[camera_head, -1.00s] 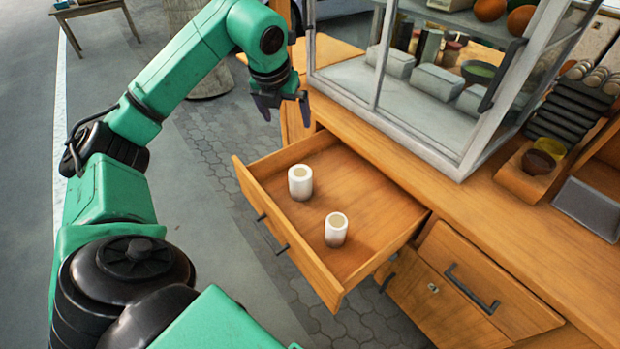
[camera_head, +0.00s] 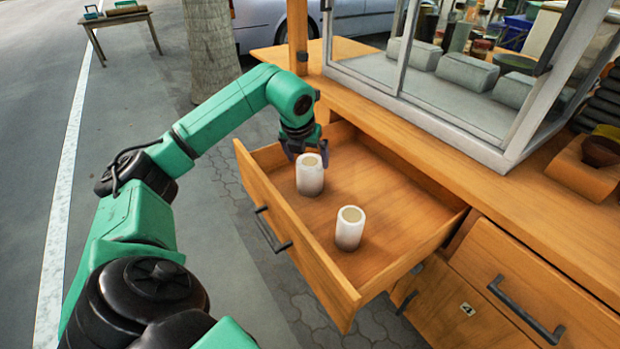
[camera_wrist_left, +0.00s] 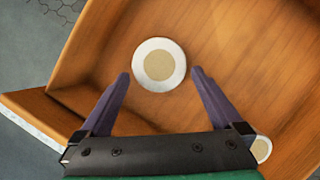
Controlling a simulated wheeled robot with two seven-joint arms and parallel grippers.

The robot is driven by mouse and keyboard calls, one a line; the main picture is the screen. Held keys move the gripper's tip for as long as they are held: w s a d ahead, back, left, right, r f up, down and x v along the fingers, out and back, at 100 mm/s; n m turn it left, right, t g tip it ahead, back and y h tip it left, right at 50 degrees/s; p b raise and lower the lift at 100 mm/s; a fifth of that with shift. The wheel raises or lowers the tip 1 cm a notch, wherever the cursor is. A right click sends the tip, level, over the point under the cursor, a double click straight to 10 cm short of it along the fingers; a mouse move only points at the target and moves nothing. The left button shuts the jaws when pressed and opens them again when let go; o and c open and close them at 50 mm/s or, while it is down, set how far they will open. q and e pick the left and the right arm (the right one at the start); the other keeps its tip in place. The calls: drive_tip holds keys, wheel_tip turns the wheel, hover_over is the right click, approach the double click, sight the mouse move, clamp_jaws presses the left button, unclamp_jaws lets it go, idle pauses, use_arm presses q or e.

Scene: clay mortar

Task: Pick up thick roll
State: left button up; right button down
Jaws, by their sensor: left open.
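Two white upright rolls with tan tops stand in the open wooden drawer (camera_head: 388,200). The thicker roll (camera_head: 310,178) is at the left in the head view, and the thinner roll (camera_head: 349,230) stands nearer the front right. My left gripper (camera_head: 307,153) is open and empty, close behind and above the thicker roll. In the left wrist view, the thicker roll (camera_wrist_left: 159,65) lies just ahead of and between the spread fingertips (camera_wrist_left: 161,75), seen from above. The thinner roll (camera_wrist_left: 261,150) shows at the lower right, partly covered by the gripper. My right gripper is out of view.
The drawer's front wall (camera_head: 285,235) and side walls surround the rolls. A glass display case (camera_head: 440,110) stands on the wooden counter (camera_head: 420,135) behind. Closed drawers (camera_head: 500,290) are at the lower right. Bare drawer floor lies right of the rolls.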

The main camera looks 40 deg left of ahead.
sight(309, 162)
use_arm(q)
drive_tip(key=x, duration=0.5)
drive_tip(key=shift+w+a+f, duration=0.1)
drive_tip(key=shift+w+f, duration=0.1)
drive_tip(key=shift+f, duration=0.1)
drive_tip(key=shift+r, duration=0.1)
drive_tip(key=c, duration=1.2)
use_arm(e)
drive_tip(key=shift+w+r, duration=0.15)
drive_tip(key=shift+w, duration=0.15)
